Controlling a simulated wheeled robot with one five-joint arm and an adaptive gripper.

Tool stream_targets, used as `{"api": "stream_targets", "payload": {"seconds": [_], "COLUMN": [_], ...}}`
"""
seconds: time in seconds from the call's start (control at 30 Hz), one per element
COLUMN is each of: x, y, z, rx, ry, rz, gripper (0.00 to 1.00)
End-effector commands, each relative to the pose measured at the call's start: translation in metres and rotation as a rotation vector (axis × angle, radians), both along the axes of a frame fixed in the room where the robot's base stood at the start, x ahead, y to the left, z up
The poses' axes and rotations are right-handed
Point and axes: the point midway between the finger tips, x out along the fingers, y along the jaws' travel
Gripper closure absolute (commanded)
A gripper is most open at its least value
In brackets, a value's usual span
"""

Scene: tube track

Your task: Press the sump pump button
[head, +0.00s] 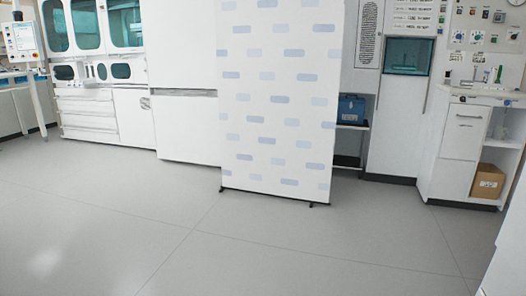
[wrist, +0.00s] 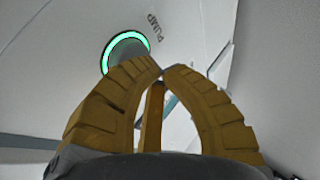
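The sump pump button (wrist: 123,50) shows in the wrist view, above and left of my fingertips. It is round with a bright green ring and a dark centre, and its lower edge is partly hidden by my left finger. The word "PUMP" is printed beside it on a pale panel (wrist: 190,20). My gripper (wrist: 163,70) has yellow ribbed fingers whose tips come together, with nothing seen held. The tips are close to the button's lower right edge in the picture; I cannot tell whether they touch it. Neither my gripper nor the button can be made out in the head view.
In the head view, a white partition with blue dashes (head: 275,95) stands mid-room on black feet. White cabinets (head: 95,110) line the left, and a counter unit with a cardboard box (head: 487,182) stands at the right. The grey floor (head: 240,245) in front is clear.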

Motion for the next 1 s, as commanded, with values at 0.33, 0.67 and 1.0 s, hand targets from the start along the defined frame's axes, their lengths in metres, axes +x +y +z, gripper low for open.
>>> {"api": "stream_targets", "payload": {"seconds": [0.33, 0.67, 1.0], "x": [-0.001, -0.0019, -0.0014], "y": [-0.0041, -0.0071, -0.0056], "z": [0.0002, 0.0, 0.0001], "rx": [-0.001, -0.001, -0.001], "ry": [0.001, 0.002, 0.002], "rz": [-0.002, -0.004, -0.003], "gripper": [1.0, 1.0, 1.0]}}
